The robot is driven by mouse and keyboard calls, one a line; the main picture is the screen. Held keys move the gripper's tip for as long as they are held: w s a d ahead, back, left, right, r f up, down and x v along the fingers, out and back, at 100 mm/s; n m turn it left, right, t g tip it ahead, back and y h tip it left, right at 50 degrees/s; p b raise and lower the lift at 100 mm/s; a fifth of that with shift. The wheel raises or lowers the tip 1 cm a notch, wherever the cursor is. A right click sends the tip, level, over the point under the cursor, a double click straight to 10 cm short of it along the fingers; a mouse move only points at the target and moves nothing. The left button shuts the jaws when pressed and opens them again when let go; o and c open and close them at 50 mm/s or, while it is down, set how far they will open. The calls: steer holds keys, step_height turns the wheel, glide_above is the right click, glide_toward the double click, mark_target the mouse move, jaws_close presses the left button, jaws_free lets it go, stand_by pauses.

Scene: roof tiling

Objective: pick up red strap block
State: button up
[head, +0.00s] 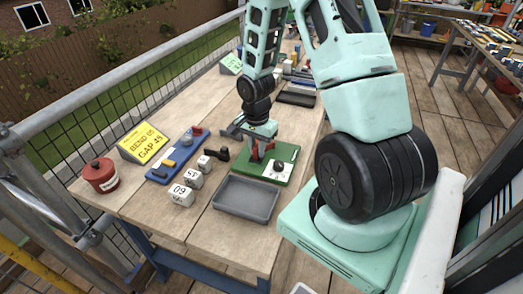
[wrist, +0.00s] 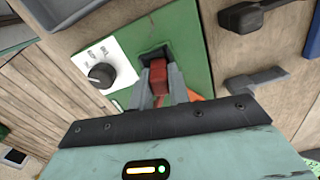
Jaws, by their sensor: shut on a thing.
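The red strap block (wrist: 158,78) is between the two grey fingers of my gripper (wrist: 160,88) in the wrist view. The fingers are shut on it, beside a dark square opening in a green board (wrist: 190,50). In the head view my gripper (head: 259,155) is low over the same green board (head: 285,153), with red showing at its fingers. I cannot tell whether the block is clear of the board. A dial (wrist: 101,75) on a white plate sits on the board, left of the fingers.
An empty grey tray (head: 246,197) lies in front of the board. Several numbered cubes (head: 181,195), a blue tray (head: 160,174) of small parts, a yellow sign (head: 146,142) and a red pot (head: 100,175) stand to the left. Dark handled tools (wrist: 252,80) lie beside the board.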

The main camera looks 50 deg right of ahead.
steer(key=shift+r, duration=0.15)
steer(key=shift+r+p, duration=2.05)
steer(key=shift+r, duration=0.1)
